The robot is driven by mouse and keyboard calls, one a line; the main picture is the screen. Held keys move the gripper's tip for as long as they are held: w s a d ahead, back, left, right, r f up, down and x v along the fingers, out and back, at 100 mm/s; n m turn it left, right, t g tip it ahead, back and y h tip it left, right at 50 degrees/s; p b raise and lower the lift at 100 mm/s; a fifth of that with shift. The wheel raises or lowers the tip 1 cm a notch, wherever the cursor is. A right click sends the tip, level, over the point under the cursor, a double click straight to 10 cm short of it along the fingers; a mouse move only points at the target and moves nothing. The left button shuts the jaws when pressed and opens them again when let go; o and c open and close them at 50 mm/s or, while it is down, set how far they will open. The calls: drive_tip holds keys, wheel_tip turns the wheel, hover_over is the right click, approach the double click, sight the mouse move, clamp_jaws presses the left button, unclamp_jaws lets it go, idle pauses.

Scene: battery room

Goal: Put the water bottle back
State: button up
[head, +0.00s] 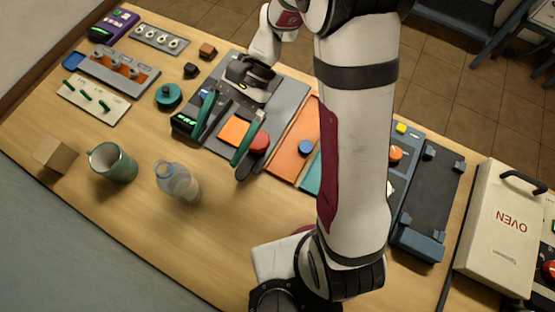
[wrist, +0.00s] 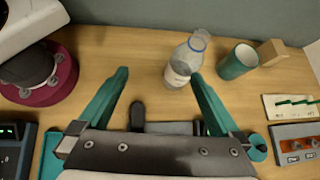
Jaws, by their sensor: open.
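A clear water bottle (head: 178,182) with a bluish neck stands on the wooden table at the front left, beside a green mug (head: 112,163). It also shows in the wrist view (wrist: 182,68), just beyond the right fingertip; I cannot tell whether they touch there, but in the head view they are apart. My gripper (head: 217,150) has two teal fingers spread wide, with nothing between them, above the grey panel's front edge. The wrist view shows the same open fingers (wrist: 160,76), pointing toward the table's near edge. The bottle is uncovered in the head view.
A wooden block (head: 55,156) stands left of the mug. A switch board (head: 92,100), a teal round knob (head: 168,96) and an orange panel (head: 294,140) lie behind. A white oven box (head: 500,225) is at the right. The table right of the bottle is clear.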

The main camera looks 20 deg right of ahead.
drive_tip(key=s+d+r+n+t+h, duration=0.4)
drive_tip(key=s+d+t+h, duration=0.2)
drive_tip(key=s+d, duration=0.3)
drive_tip(key=s, duration=0.4)
drive_tip(key=shift+r+h, duration=0.3)
drive_tip(key=shift+r, duration=0.05)
